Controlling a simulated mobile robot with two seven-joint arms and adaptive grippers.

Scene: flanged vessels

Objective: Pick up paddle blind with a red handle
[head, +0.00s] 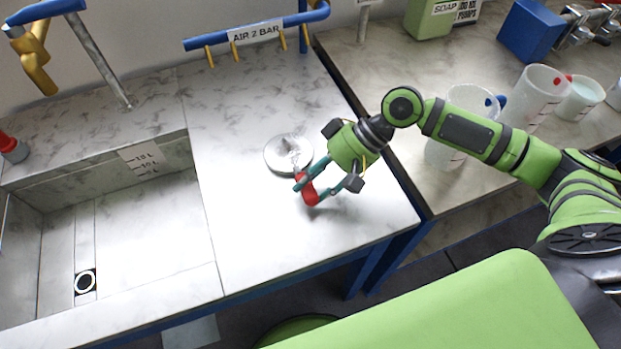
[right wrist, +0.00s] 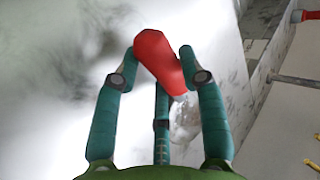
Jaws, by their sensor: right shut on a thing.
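The paddle blind has a red handle (head: 309,194) and a round pale metal disc (head: 288,153). It is over the marbled bench top in the middle of the head view. My right gripper (head: 313,190) is shut on the red handle. In the right wrist view the red handle (right wrist: 160,62) sits between the teal fingers, slanting. Part of the metal paddle (right wrist: 185,118) shows below it, blurred by glare. I cannot tell whether the disc touches the bench. My left gripper is not in view.
A sink basin (head: 140,235) with level marks lies left of the bench top. A blue air pipe (head: 255,33) with yellow valves runs along the back. Clear beakers (head: 535,95) stand on the right counter (head: 385,60). The bench front is clear.

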